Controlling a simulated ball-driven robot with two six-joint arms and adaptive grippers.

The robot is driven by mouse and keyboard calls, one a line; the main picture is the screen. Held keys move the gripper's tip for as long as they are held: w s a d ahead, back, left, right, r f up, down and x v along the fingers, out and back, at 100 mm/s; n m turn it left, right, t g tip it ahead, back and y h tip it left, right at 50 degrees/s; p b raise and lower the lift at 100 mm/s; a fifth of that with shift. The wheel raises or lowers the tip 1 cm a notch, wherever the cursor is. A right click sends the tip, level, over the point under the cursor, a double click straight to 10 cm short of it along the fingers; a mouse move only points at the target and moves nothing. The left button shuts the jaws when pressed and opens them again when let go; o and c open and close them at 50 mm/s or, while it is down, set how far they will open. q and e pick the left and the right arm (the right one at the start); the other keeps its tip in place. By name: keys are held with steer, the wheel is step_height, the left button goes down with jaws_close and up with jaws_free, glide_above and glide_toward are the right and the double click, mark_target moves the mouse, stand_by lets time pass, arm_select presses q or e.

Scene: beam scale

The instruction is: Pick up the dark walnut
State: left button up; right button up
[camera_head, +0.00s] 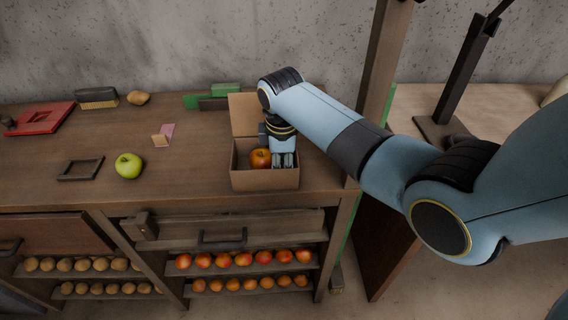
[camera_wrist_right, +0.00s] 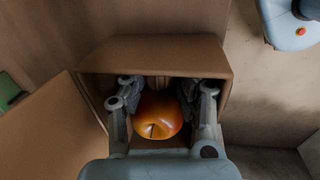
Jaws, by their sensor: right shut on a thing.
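My right gripper (camera_head: 283,160) reaches down into an open cardboard box (camera_head: 265,180) on the workbench. In the right wrist view its fingers (camera_wrist_right: 160,88) are shut on a small brown grooved thing (camera_wrist_right: 158,82), which looks like a walnut. That thing is mostly hidden by the apple and the fingers. A red-yellow apple (camera_head: 260,158) lies in the box just left of the fingers; it fills the near middle of the right wrist view (camera_wrist_right: 158,115). A small dark round thing (camera_head: 8,121) lies by the red tray at the far left. My left gripper is not in view.
A green apple (camera_head: 129,166), a dark square frame (camera_head: 80,168), a red tray (camera_head: 40,118), a brush (camera_head: 97,98) and a potato (camera_head: 138,98) are on the bench. The box walls closely surround my gripper. A wooden post (camera_head: 384,60) stands to the right.

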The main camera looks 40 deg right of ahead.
mark_target(282, 162)
step_height(282, 162, up, 8)
steer(key=p, duration=0.9)
steer(key=shift+w+r, duration=0.1)
steer(key=shift+r, duration=0.1)
steer(key=shift+d+r+b, duration=0.1)
steer(key=shift+r+b, duration=0.1)
steer(key=shift+b, duration=0.2)
steer(key=shift+f+b, duration=0.25)
steer(key=shift+b, duration=0.25)
steer(key=shift+n, duration=0.3)
steer(key=shift+f+b, duration=2.2)
steer(key=shift+f, duration=1.35)
steer(key=shift+f+b, duration=0.3)
steer(key=shift+f, duration=0.25)
steer(key=o, duration=1)
